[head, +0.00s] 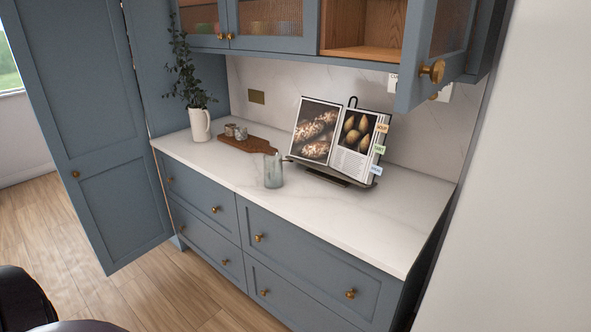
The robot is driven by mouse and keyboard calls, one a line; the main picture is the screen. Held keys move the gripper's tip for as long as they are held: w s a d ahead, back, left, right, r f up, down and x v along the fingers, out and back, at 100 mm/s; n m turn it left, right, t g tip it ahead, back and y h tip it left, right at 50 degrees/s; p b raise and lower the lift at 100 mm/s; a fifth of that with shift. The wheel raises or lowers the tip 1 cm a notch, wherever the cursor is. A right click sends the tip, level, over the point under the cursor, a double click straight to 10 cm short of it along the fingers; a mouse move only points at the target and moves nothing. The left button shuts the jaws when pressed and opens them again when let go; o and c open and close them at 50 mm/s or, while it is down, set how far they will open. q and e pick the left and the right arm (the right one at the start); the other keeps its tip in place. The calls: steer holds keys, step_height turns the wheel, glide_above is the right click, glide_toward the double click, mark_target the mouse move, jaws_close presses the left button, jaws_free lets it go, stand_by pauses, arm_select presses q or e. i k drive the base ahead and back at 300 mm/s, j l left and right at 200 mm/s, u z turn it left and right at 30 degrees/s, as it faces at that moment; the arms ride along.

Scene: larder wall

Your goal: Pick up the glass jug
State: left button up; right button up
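The glass jug (273,171) stands upright on the white marble counter (330,202), near the middle of its length. It is clear with a faint grey-green tint. Its handle cannot be made out clearly. Neither gripper shows in the head view. Nothing touches the jug from the front.
Behind the jug lies a wooden board (247,145) with small jars (236,132). A cookbook (340,138) on a stand is to its right, a white vase (199,125) with greenery to its left. An open cabinet door (425,65) overhangs the right. Counter is clear at front right.

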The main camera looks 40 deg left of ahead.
mark_target(273, 176)
steer(key=j+z, duration=0.5)
steer(key=j, duration=2.6)
steer(key=k+j+z, duration=0.15)
steer(key=j, duration=1.2)
steer(key=i, duration=0.05)
